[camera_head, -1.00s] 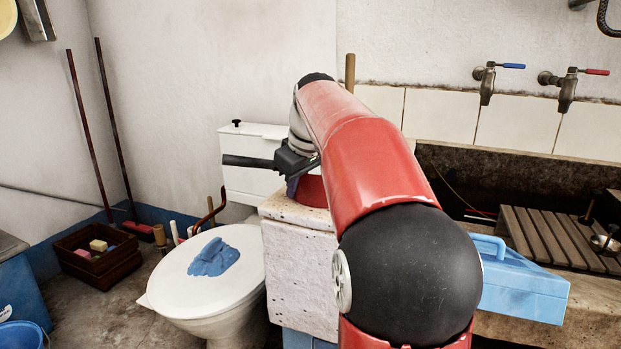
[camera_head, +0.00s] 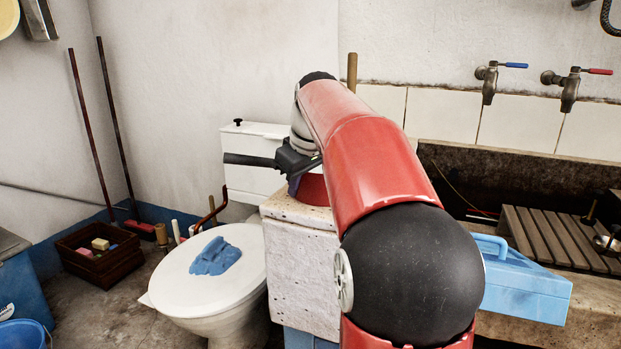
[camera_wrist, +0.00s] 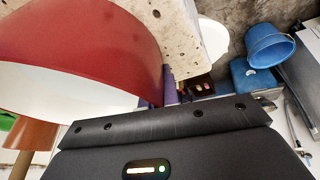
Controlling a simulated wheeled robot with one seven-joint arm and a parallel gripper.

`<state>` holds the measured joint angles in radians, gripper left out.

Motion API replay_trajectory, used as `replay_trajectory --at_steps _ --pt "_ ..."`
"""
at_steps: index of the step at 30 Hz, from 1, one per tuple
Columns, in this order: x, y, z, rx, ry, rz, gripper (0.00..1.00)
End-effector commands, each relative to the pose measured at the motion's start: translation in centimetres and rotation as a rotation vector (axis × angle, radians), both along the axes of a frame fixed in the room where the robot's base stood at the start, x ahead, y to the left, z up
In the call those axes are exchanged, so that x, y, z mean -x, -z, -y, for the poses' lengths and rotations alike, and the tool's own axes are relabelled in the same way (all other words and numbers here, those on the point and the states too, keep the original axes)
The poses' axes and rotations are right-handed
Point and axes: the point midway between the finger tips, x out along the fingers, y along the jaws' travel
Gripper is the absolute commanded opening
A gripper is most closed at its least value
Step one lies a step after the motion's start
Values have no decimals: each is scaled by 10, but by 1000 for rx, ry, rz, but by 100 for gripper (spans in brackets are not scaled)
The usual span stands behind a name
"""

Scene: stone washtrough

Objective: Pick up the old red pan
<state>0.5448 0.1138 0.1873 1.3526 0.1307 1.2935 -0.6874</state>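The red pan (camera_head: 314,190) sits on top of a pale stone block, mostly hidden behind my arm in the head view. In the wrist view the red pan (camera_wrist: 85,38) fills the upper left, close to the camera, with its red outer wall and white inside showing. My gripper (camera_head: 292,184) is at the pan's left side in the head view, low beside its wall. In the wrist view a purple finger (camera_wrist: 170,90) shows right by the pan's rim. The other finger is hidden, so I cannot tell whether the fingers are open or closed on the rim.
The pitted stone block (camera_head: 300,270) stands between a white toilet (camera_head: 190,300) with a blue cloth on its lid and a light blue box (camera_head: 525,290). A stone trough with a wooden slatted board (camera_head: 550,235) is at right. Brass taps (camera_head: 488,82) are on the wall.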

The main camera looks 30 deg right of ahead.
Motion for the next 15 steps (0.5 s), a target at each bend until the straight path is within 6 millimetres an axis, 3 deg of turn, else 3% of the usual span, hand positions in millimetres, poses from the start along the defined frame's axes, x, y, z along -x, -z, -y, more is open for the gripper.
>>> replay_trajectory --at_steps 8,15 --pt "0 -6 0 1 1 3 0" --pt "0 -35 0 3 0 5 0"
